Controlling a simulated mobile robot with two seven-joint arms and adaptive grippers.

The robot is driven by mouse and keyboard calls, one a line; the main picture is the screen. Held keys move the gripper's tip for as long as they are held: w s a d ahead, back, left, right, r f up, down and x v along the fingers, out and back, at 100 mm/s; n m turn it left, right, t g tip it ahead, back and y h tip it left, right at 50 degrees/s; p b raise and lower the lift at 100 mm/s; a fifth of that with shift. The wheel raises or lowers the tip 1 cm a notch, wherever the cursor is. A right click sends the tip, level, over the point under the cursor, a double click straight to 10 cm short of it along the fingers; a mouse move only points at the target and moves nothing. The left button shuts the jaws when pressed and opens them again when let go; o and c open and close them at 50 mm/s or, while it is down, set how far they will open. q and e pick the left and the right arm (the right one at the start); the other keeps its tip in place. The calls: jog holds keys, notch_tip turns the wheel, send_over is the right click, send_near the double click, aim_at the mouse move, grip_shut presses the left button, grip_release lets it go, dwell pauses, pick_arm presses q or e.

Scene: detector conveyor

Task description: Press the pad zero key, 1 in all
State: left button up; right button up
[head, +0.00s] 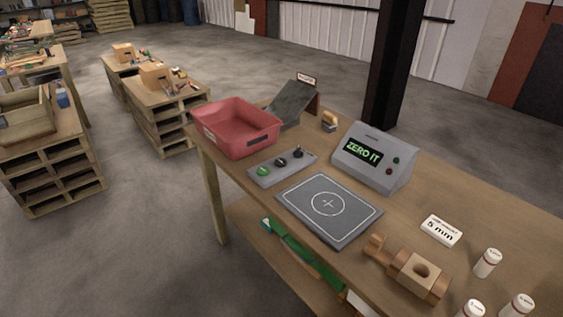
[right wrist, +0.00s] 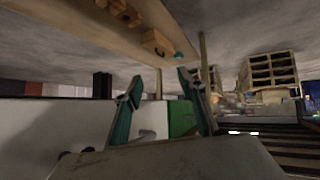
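Neither gripper shows in the head view.
A red bin (head: 236,128) stands behind the key panel, with a dark sloped chute (head: 292,103) beyond. A wooden block fixture (head: 417,275), a "5 mm" card (head: 441,230) and several white bottles (head: 487,263) sit at the right. A dark post (head: 395,65) rises behind the bench.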

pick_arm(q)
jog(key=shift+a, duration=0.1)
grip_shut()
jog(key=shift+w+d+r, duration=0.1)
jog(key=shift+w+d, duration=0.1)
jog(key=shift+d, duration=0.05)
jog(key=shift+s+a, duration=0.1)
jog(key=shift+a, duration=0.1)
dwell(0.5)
